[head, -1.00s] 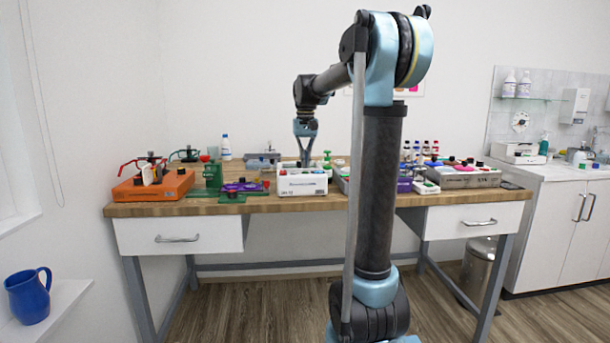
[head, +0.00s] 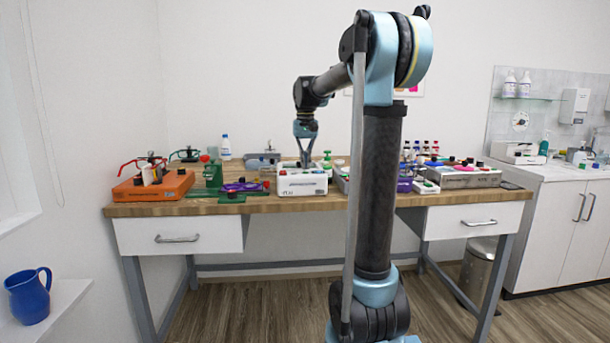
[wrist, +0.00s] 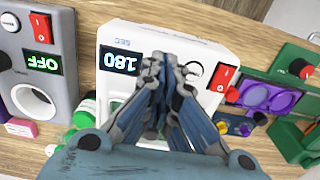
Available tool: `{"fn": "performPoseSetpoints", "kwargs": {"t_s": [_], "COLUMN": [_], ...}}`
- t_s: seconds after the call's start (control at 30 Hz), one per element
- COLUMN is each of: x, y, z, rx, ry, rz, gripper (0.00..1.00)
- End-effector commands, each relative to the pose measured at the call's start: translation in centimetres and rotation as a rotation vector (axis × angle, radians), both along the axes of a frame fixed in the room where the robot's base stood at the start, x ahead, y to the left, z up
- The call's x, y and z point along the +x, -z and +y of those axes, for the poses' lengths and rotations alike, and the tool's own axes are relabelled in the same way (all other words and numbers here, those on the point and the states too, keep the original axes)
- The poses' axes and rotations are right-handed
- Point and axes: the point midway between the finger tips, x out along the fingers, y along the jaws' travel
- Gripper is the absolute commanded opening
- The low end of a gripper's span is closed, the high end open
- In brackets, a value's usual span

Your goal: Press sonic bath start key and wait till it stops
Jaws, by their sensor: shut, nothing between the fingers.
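A white box-shaped device (head: 302,184) stands at the front of the wooden bench; it also shows in the wrist view (wrist: 113,33). Its name is not legible, so I cannot confirm that it is the sonic bath. Its lit display (wrist: 120,60) reads 180 beside the letters SEC. A round white key (wrist: 194,68) and a red rocker switch (wrist: 225,79) are on its top. My gripper (head: 305,166) is shut and empty, pointing down over the device. In the wrist view, its fingertips (wrist: 166,62) lie between display and round key and hide part of the top. Contact cannot be told.
A grey device (wrist: 62,75) with an OFF display and a round opening stands beside it. A purple holder (wrist: 272,97) and a green device (wrist: 295,65) are on the other side. An orange device (head: 152,187) stands farther left on the bench.

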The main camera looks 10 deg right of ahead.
Motion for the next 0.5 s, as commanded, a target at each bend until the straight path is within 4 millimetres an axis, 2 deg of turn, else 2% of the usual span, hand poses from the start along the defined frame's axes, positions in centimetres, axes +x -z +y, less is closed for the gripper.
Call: {"fn": "performPoseSetpoints", "kwargs": {"t_s": [0.5], "x": [0.01], "y": [0.64], "z": [0.00], "rx": [0.000], "ry": [0.000], "rz": [0.000], "gripper": [0.00]}}
